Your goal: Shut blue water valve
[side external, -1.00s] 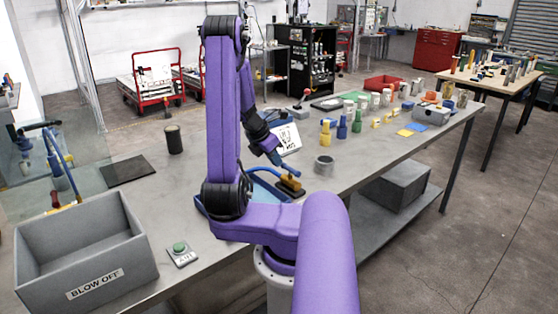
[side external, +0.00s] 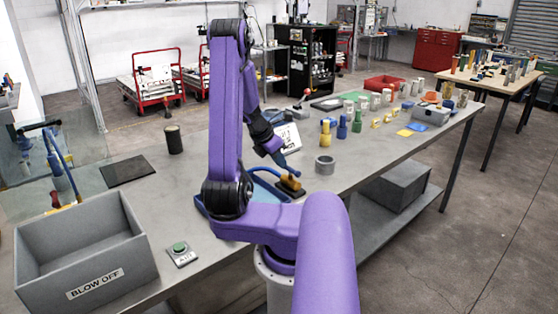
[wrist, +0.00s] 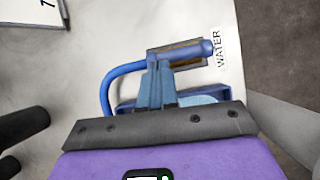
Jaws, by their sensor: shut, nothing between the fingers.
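The water valve (side external: 290,184) is a small brass-coloured body on a dark base on the bench, with a blue hose (side external: 262,172) curving to it. In the wrist view the hose (wrist: 112,90) loops up to the blue and brass valve (wrist: 190,54), beside a label (wrist: 217,48) reading WATER. My gripper (side external: 284,168) is right over the valve. In the wrist view its fingers (wrist: 156,68) are together with nothing between them, their tips overlapping the valve's near side. I cannot tell whether they touch it. The fingers partly hide the valve and its handle.
A blue tray (side external: 268,188) lies beside the valve, partly behind my arm. A grey ring (side external: 324,165) stands to the right and a white sign (side external: 287,137) behind. Yellow and blue fittings (side external: 342,127) stand farther right. A grey BLOW OFF bin (side external: 95,283) and a green button (side external: 179,247) are front left.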

